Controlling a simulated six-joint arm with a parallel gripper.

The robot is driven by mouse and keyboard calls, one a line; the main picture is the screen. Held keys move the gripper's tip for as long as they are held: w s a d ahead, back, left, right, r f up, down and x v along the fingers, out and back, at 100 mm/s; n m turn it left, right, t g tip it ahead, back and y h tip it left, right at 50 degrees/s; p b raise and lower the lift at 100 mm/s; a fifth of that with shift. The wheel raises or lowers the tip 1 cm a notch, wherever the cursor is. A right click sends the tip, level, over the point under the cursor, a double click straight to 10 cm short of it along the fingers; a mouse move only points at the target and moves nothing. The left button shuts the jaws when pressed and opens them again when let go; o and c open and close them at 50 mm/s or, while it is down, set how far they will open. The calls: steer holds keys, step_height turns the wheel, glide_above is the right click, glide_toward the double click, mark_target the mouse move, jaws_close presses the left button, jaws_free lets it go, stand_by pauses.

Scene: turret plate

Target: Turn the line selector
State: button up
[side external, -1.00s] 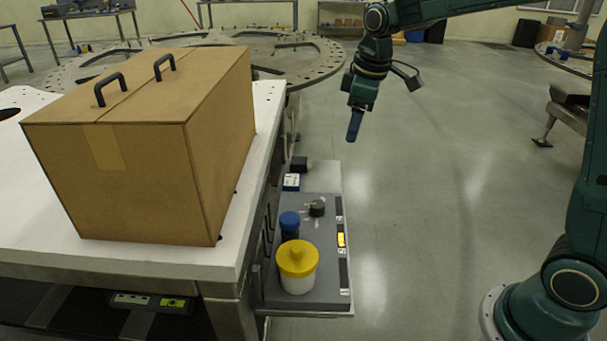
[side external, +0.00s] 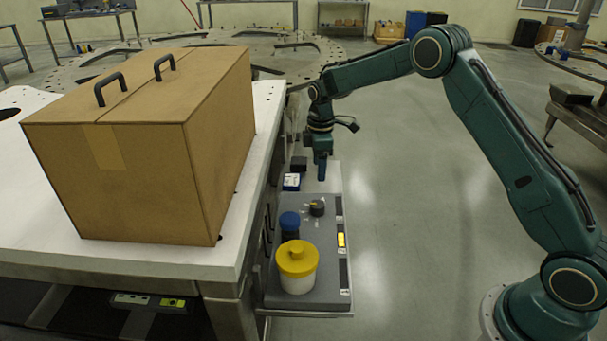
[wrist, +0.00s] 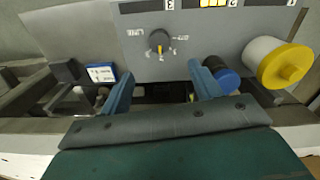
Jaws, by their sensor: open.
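The line selector is a small dark round knob (side external: 317,208) on the grey panel (side external: 327,271) beside the table. In the wrist view the knob (wrist: 158,41) sits above and between my fingertips, with small white labels around it. My gripper (side external: 322,178) points down above the far end of the panel, beyond the knob and apart from it. In the wrist view my gripper (wrist: 158,78) has its two blue fingers spread wide with nothing held between them.
A blue-capped dark container (side external: 290,222) and a yellow-lidded white jar (side external: 297,267) stand near the knob. A blue-and-white box (side external: 292,182) and a black block (side external: 299,163) lie beyond it. A large cardboard box (side external: 150,150) stands on the white table (side external: 262,110). Floor right of the panel is clear.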

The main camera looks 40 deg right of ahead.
mark_target(318, 204)
steer(key=shift+f, duration=0.3)
step_height(318, 204, down, 14)
steer(key=shift+w+r, duration=0.1)
steer(key=shift+r, duration=0.15)
stand_by(0.5)
steer(key=c, duration=1)
